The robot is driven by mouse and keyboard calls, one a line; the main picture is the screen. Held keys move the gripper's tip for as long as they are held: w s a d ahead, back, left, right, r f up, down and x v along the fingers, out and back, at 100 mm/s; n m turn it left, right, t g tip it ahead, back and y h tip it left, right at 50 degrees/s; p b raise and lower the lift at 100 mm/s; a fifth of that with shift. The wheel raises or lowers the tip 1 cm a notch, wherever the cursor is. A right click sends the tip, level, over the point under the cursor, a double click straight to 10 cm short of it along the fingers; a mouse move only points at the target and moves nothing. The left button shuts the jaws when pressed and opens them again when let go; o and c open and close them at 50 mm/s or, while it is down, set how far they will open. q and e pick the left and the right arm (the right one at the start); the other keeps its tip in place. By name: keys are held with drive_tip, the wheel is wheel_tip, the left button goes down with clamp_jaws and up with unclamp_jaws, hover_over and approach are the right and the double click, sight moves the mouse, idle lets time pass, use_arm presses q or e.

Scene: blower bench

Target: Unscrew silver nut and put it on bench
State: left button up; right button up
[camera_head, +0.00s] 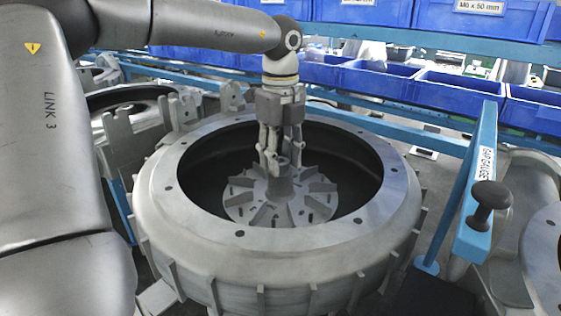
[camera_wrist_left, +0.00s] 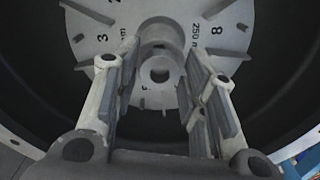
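My left gripper (camera_head: 281,160) points straight down into the round metal housing, just above the hub of the finned impeller (camera_head: 262,205). In the left wrist view its two fingers (camera_wrist_left: 160,75) are spread apart, with a gap between them. Between and beyond the fingertips is the grey hub (camera_wrist_left: 155,35) of the impeller, with a ring-shaped end piece (camera_wrist_left: 158,69) around a dark hole. This piece may be the silver nut; I cannot tell it clearly from the hub. No finger is clearly touching it. My right gripper is not in view.
The housing's thick rim (camera_head: 172,193) surrounds the gripper on all sides. A blue post labelled "GAP GAUGES" (camera_head: 476,185) with a dark knob (camera_head: 489,200) stands at right. Blue bins (camera_head: 372,80) line the back. Other castings stand left and right.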

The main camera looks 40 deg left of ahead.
use_arm(q)
drive_tip(key=m+p, duration=0.1)
drive_tip(key=m, duration=0.8)
drive_tip(key=shift+p, duration=0.35)
drive_tip(key=c, duration=0.8)
drive_tip(key=shift+f+n+b, duration=0.1)
drive_tip(key=shift+n+b, duration=0.5)
drive_tip(key=shift+n, duration=0.2)
drive_tip(key=shift+n+b, duration=0.45)
drive_tip(key=shift+n, duration=0.65)
drive_tip(key=shift+r+p, duration=0.6)
drive_tip(key=shift+r, duration=0.3)
drive_tip(key=shift+r+p, duration=0.95)
drive_tip(key=shift+r, duration=0.35)
